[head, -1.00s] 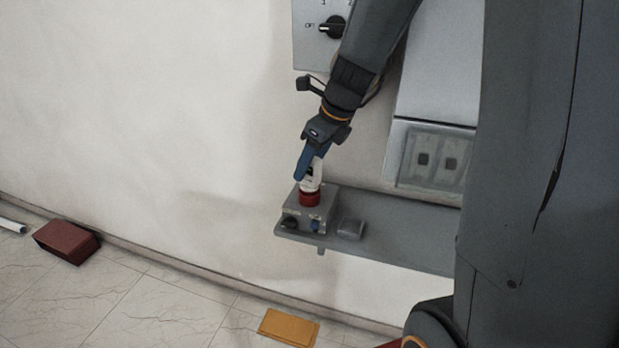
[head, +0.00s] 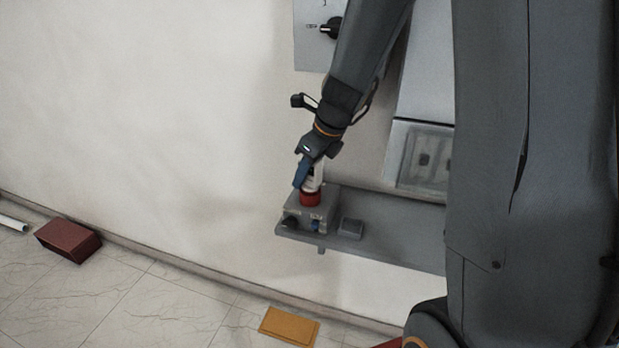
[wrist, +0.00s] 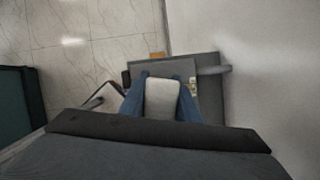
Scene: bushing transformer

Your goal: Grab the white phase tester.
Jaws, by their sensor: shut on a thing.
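The white phase tester (head: 318,183) stands upright in the head view, with a red band (head: 310,198) at its lower end. It sits on a grey box (head: 318,211) on the wall shelf. My gripper (head: 301,181) reaches down from above, and its blue fingers are around the tester's upper part. In the wrist view the tester's pale top (wrist: 162,98) lies between the two blue fingers of my gripper (wrist: 161,88), which are shut on it. The fingers hide part of the tester in the head view.
The grey shelf (head: 400,240) runs right along the wall, with a small grey block (head: 350,229) on it. A panel with a black rotary switch (head: 331,28) hangs above. A dark red box (head: 68,241) and an orange-yellow board (head: 289,326) lie on the floor.

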